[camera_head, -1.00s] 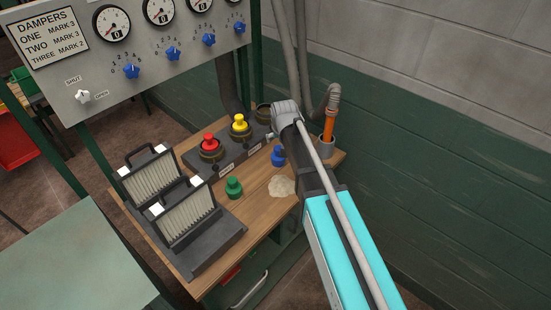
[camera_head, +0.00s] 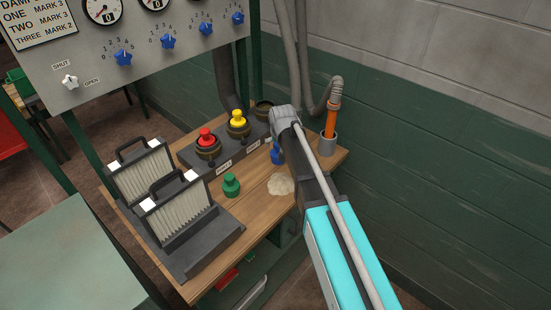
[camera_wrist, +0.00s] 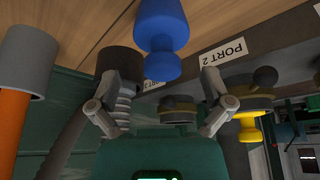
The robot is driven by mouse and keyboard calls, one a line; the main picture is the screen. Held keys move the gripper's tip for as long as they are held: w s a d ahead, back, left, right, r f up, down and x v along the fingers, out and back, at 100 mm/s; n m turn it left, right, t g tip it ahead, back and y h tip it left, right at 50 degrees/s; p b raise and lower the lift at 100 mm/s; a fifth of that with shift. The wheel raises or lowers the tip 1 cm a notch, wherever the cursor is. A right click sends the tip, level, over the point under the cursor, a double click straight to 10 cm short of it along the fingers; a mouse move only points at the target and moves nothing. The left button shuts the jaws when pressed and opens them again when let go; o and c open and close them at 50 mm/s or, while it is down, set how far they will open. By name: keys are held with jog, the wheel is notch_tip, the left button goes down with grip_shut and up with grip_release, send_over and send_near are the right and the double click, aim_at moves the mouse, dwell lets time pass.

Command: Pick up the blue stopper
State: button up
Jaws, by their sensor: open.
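The blue stopper (camera_head: 277,154) stands on the wooden bench top, right of the port block, partly covered by my arm in the head view. In the wrist view the blue stopper (camera_wrist: 160,38) is at the top middle, just beyond my fingertips. My gripper (camera_wrist: 163,74) is open and empty, with one finger on either side of the stopper's line. I see no contact between the fingers and the stopper. In the head view my arm's end hides the fingers.
The port block holds a red stopper (camera_head: 206,137) and a yellow stopper (camera_head: 238,119). A green stopper (camera_head: 231,185) and a pale powder patch (camera_head: 281,184) are on the bench. Two filter units stand at left.

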aim_at(278, 150)
jog(key=shift+w+f, duration=0.15)
jog(key=shift+f, duration=0.15)
jog(key=shift+b+x, duration=2.4)
jog(key=shift+x, duration=0.1)
jog(key=shift+a, duration=0.1)
jog(key=c, duration=0.9)
